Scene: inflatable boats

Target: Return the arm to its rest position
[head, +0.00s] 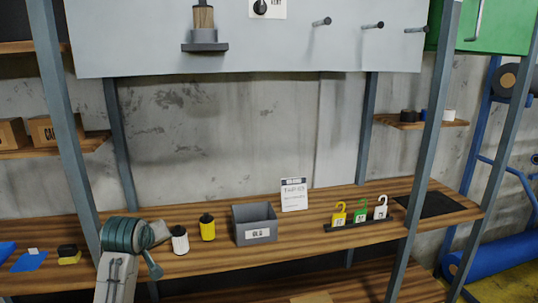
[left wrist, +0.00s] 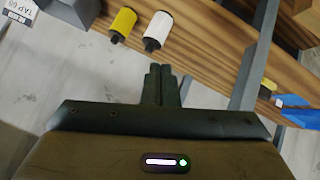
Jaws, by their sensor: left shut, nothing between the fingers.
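My left arm (head: 117,277) shows at the lower left of the head view, in front of the wooden shelf, with a ribbed dark green part and pale grey links. My left gripper (left wrist: 160,86) is plain in the left wrist view. Its two dark fingers are together with nothing between them. The fingers are hard to make out in the head view. My right gripper is in neither view.
A steel post (head: 72,130) rises by my left arm. Blue items (head: 30,262) lie left.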

